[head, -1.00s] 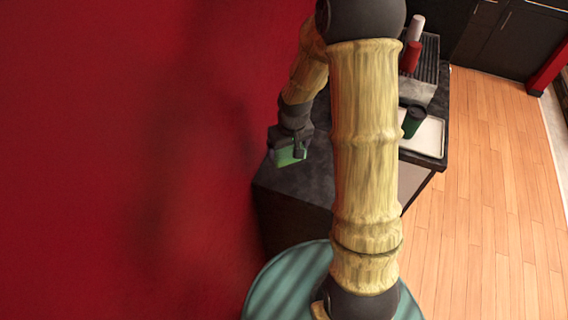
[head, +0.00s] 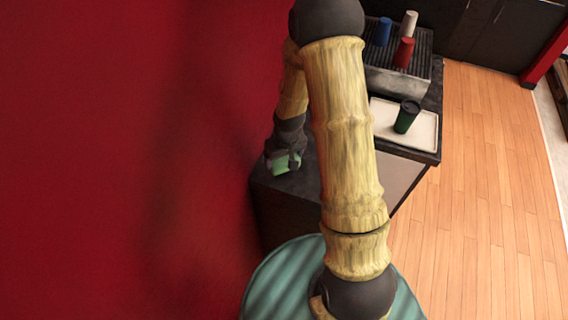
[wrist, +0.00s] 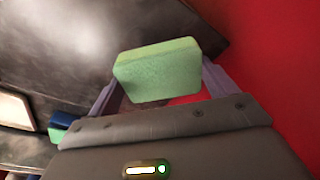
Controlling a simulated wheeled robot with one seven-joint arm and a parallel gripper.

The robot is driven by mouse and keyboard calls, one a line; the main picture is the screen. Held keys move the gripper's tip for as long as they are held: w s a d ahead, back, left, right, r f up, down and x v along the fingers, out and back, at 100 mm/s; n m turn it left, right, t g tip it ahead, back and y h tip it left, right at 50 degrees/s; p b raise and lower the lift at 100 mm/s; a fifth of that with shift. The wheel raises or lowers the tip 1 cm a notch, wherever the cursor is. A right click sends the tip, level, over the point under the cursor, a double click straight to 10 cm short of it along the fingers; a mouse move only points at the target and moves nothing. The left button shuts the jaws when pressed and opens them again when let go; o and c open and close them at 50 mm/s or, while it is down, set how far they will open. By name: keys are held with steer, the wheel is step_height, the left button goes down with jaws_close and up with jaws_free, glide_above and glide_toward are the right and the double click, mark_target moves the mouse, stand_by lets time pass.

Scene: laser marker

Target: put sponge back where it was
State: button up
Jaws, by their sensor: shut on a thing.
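A green sponge (wrist: 158,72) is held between the two fingers of my gripper (wrist: 155,88) in the wrist view. In the head view my gripper (head: 284,162) is shut on the sponge (head: 281,165) near the left end of the dark counter (head: 277,184), close to the red wall. The sponge seems to be over the counter's edge or just above its top; I cannot tell whether it touches.
A white tray (head: 424,132) with a dark green cup (head: 407,116) stands right of my arm. Behind it a ribbed machine (head: 385,79) carries blue (head: 383,32), red (head: 404,53) and white (head: 409,24) cups. The red wall (head: 130,160) lies close on the left.

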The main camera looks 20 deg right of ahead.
mark_target(284, 165)
steer(key=shift+f+p, duration=0.45)
steer(key=shift+f, duration=1.6)
steer(key=shift+f, duration=0.1)
steer(key=shift+f, duration=0.15)
steer(key=o, duration=0.9)
steer(key=r, duration=0.4)
steer(key=s+r+b, duration=0.1)
steer(key=r, duration=0.3)
steer(key=r+b, duration=0.1)
steer(key=r, duration=0.3)
steer(key=shift+s+d+r, duration=0.15)
steer(key=shift+s+r, duration=0.05)
steer(key=shift+s, duration=0.2)
